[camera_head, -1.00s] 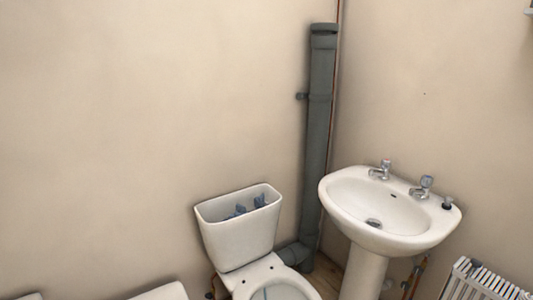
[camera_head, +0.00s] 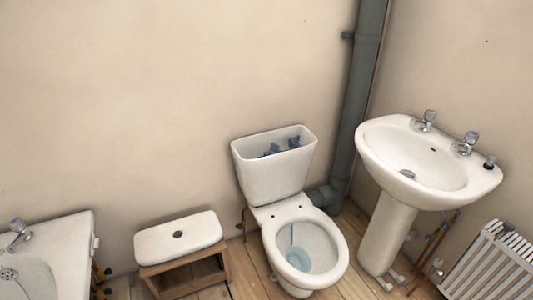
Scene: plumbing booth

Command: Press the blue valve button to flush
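The white toilet (camera_head: 290,235) stands against the back wall, with its bowl open. Its cistern (camera_head: 274,175) has no lid on. Blue valve parts (camera_head: 283,147) show inside the cistern, near the top. They are too small to tell which part is the button. The white cistern lid (camera_head: 180,238), with a dark round hole in it, lies on a small wooden stool (camera_head: 187,275) to the left of the toilet. Neither of my grippers is in view.
A white washbasin (camera_head: 425,160) on a pedestal stands right of the toilet, with a grey soil pipe (camera_head: 357,110) between them. A white radiator (camera_head: 492,265) is at the lower right. A bathtub (camera_head: 60,255) is at the lower left. Bare wooden floor shows between the stool and toilet.

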